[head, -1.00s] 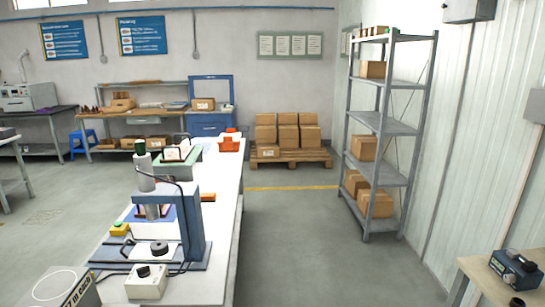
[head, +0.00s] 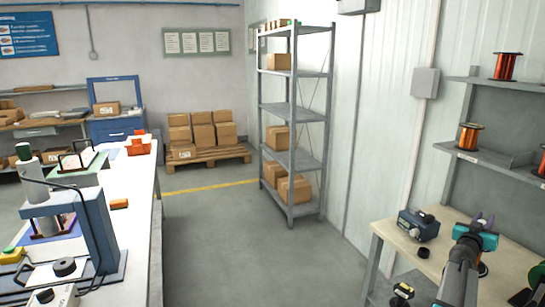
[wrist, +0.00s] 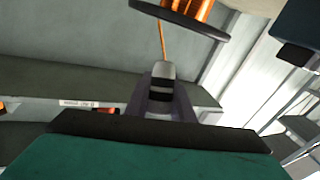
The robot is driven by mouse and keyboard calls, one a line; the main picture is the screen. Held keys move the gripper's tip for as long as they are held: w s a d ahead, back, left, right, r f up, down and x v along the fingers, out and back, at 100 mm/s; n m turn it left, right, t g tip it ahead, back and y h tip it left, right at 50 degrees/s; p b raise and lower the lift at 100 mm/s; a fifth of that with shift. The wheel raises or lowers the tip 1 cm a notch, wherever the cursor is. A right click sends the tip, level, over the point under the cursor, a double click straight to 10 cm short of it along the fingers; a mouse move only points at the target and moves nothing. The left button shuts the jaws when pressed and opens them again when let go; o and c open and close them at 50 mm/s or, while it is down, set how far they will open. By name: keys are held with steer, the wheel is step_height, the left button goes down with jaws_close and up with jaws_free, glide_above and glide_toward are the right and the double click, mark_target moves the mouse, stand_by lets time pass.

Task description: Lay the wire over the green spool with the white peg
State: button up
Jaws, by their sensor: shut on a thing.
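My gripper (head: 484,222) is on the right in the head view, in front of the wall shelves. In the wrist view my gripper (wrist: 161,78) has its fingers shut on the orange-copper wire (wrist: 162,40). The wire runs up from the fingertips to a copper spool (wrist: 185,10) with a dark flange, cut off by the top edge.
Copper spools (head: 503,66) (head: 469,136) stand on the wall shelves. A wooden table (head: 399,234) with a blue device (head: 418,225) is near my arm. A white workbench (head: 142,190) with a press (head: 98,220) stands at left. The floor between is clear.

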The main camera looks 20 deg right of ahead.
steer(key=shift+f+b, duration=0.5)
steer(key=shift+f, duration=0.1)
step_height(320, 180, up, 8)
steer(key=p, duration=1)
steer(key=a+f+n+t+y+b, duration=0.3)
steer(key=a+f+y+b, duration=0.2)
steer(key=a+f, duration=0.5)
steer(key=shift+w+a+f+y, duration=0.15)
steer(key=shift+w+a+y, duration=0.15)
steer(key=shift+a, duration=0.25)
stand_by(0.3)
